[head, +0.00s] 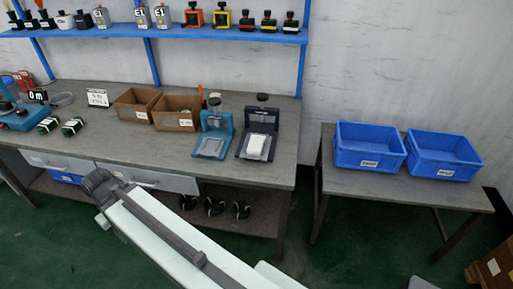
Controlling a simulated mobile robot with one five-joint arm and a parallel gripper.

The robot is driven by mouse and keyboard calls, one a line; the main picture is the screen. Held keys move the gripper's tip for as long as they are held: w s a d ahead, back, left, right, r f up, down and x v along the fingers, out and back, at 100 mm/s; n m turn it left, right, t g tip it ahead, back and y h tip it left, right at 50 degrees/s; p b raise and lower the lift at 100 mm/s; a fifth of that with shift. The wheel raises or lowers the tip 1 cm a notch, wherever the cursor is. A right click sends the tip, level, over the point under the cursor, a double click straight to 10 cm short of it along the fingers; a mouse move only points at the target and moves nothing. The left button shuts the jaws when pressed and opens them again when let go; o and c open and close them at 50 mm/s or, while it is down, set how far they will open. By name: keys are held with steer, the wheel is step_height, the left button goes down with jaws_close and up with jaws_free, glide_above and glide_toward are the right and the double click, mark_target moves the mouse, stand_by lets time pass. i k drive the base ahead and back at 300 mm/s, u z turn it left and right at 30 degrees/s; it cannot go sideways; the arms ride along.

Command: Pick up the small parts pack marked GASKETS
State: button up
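No pack with a readable GASKETS mark shows in the head view. The dark end of my arm, with my gripper (95,180), is in front of the bench drawers, apart from these items. I cannot make out its fingers.
The grey workbench (100,131) carries a blue fixture (213,136) and a dark fixture (258,140). Dark items lie on its lower shelf. A blue shelf (240,35) is above. A side table (385,188) holds blue crates (355,155) (430,160). Green floor separates the tables.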

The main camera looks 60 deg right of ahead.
mark_target(255, 146)
steer(key=z, duration=0.05)
steer(key=i, duration=1.5)
steer(key=u, duration=0.05)
